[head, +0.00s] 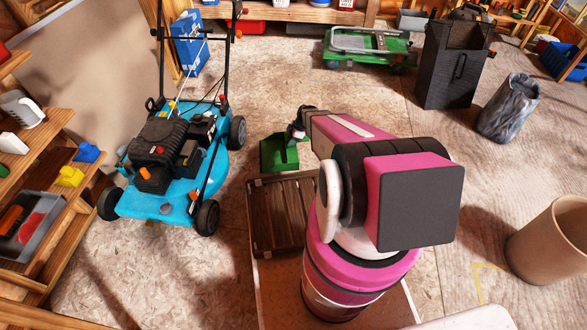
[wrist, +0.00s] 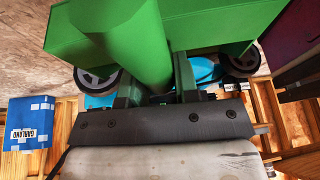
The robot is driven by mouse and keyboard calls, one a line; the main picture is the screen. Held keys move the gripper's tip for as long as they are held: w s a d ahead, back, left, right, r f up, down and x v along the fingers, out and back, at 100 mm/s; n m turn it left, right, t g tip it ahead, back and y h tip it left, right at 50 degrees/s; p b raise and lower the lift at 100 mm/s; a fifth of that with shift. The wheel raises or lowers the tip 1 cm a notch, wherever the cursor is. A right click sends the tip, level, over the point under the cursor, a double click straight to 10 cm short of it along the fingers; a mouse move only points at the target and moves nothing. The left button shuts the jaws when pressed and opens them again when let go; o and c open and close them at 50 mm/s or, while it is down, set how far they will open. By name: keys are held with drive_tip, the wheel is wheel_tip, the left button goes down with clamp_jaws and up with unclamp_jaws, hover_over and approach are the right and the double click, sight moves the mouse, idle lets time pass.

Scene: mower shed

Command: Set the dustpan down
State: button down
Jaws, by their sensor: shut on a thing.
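The green dustpan (head: 275,155) is in front of my arm in the head view, just beyond the slatted wooden piece. It fills the top of the wrist view (wrist: 215,22), with its round green handle running down between the fingers. My gripper (head: 298,131) is shut on that handle; its dark fingers show on both sides of it in the wrist view (wrist: 157,85). The fingertips are partly hidden by the handle. I cannot tell whether the dustpan touches the floor or hangs above it.
A blue lawn mower (head: 165,165) stands left of the dustpan. A slatted wooden piece (head: 282,215) lies nearer me. A green folded cart (head: 368,48), a dark bin (head: 452,65) and a grey bag (head: 508,108) stand at the back right. Floor between dustpan and cart is clear.

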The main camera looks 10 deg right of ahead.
sight(294, 149)
drive_tip(key=shift+n+g, duration=0.3)
drive_tip(key=shift+n, duration=0.5)
drive_tip(key=f, duration=0.2)
drive_tip(key=s+f, duration=0.1)
drive_tip(key=f, duration=0.1)
drive_tip(key=s+f, duration=0.1)
drive_tip(key=shift+s+a+f, duration=0.15)
drive_tip(key=shift+f, duration=0.6)
drive_tip(key=w+d+f, duration=0.7)
drive_tip(key=d+f, duration=0.2)
drive_tip(key=f, duration=0.2)
drive_tip(key=shift+w, duration=0.1)
drive_tip(key=c, duration=0.9)
unclamp_jaws()
drive_tip(key=shift+o, duration=0.2)
drive_tip(key=shift+r, duration=0.1)
